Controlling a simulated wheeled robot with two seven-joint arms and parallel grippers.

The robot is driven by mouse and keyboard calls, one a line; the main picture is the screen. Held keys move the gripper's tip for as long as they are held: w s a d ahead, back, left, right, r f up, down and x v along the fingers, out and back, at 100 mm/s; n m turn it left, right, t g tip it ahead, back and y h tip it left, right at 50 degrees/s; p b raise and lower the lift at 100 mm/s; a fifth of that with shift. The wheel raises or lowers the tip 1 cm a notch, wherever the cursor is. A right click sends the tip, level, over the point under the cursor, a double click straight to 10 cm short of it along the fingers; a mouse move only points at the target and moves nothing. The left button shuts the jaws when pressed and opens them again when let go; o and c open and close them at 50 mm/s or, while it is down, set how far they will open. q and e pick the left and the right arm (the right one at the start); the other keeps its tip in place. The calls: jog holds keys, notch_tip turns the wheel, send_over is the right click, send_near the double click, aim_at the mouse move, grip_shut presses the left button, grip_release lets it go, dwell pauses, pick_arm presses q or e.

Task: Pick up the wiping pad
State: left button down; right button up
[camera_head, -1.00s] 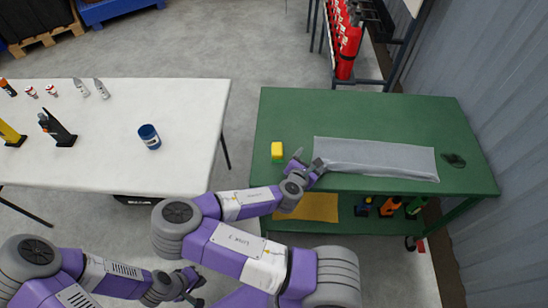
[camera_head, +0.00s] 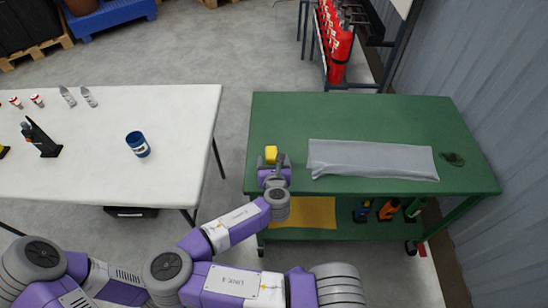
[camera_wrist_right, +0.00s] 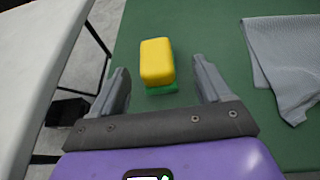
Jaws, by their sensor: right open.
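The wiping pad (camera_head: 271,154) is a small block, yellow on top and green below. It sits near the left end of the green workbench. My right gripper (camera_head: 273,168) is at the bench's front left, just on the near side of the pad. In the right wrist view the pad (camera_wrist_right: 157,60) shows between and beyond the two grey fingertips. The right gripper (camera_wrist_right: 160,78) is open and empty, with a visible gap on each side of the pad. My left gripper is not visible.
A grey folded cloth (camera_head: 370,160) lies right of the pad, and a dark item (camera_head: 453,159) lies at the bench's right. Red extinguishers (camera_head: 337,45) stand behind. The bench's back is clear.

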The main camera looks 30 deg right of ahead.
aim_at(272, 156)
jog(key=x, duration=0.2)
jog(key=b+x, duration=0.1)
jog(key=x, duration=0.2)
jog(key=shift+w+r+b, duration=0.2)
jog(key=shift+w+b, duration=0.2)
jog(key=shift+w, duration=0.05)
jog(key=c, duration=1.1)
